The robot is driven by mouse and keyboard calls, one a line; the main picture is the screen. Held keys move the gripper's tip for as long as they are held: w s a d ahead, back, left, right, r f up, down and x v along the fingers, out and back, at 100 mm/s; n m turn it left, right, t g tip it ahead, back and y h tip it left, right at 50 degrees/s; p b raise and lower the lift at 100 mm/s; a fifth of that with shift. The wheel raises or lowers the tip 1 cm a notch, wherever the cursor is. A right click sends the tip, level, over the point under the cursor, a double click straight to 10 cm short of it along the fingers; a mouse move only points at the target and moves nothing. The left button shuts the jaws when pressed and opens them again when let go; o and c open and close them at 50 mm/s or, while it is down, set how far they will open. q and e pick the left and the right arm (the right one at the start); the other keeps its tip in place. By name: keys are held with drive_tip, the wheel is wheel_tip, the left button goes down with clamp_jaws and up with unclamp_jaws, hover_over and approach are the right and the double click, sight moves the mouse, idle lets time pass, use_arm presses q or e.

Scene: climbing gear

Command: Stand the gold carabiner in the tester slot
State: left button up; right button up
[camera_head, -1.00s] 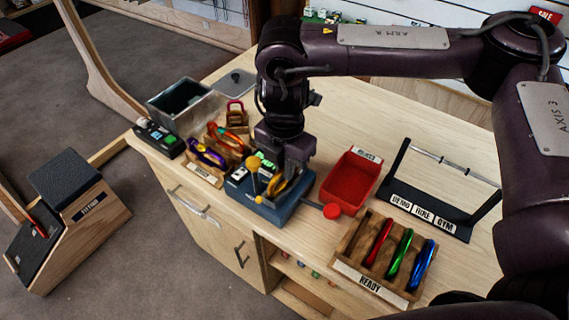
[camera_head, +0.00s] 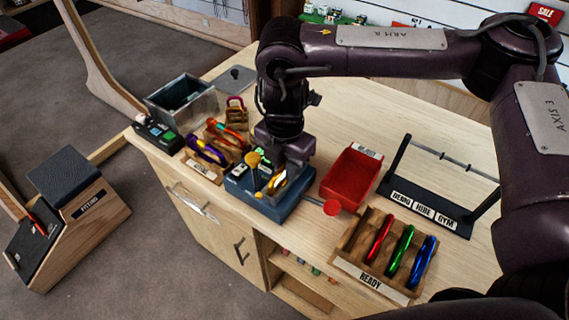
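The gold carabiner (camera_head: 277,184) is at the blue tester (camera_head: 285,212), below my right gripper (camera_head: 285,168). My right gripper points down over the tester and looks shut on the carabiner's upper part; the fingertips are small and partly hidden. The carabiner looks upright, and its lower end is at the tester's top. I cannot tell how deep it sits in the slot. A yellow-knobbed lever (camera_head: 253,160) stands in front of it. My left gripper is not in view.
A red bin (camera_head: 349,178) and a red knob (camera_head: 332,207) are right of the tester. The READY rack (camera_head: 345,262) holds red, green and blue carabiners. A rack (camera_head: 203,168) with purple and orange carabiners is to the left. A black stand (camera_head: 425,208) is at right.

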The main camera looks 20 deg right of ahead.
drive_tip(key=o, duration=0.4)
wheel_tip(320, 180, up, 8)
drive_tip(key=shift+f, duration=0.1)
idle(0.4)
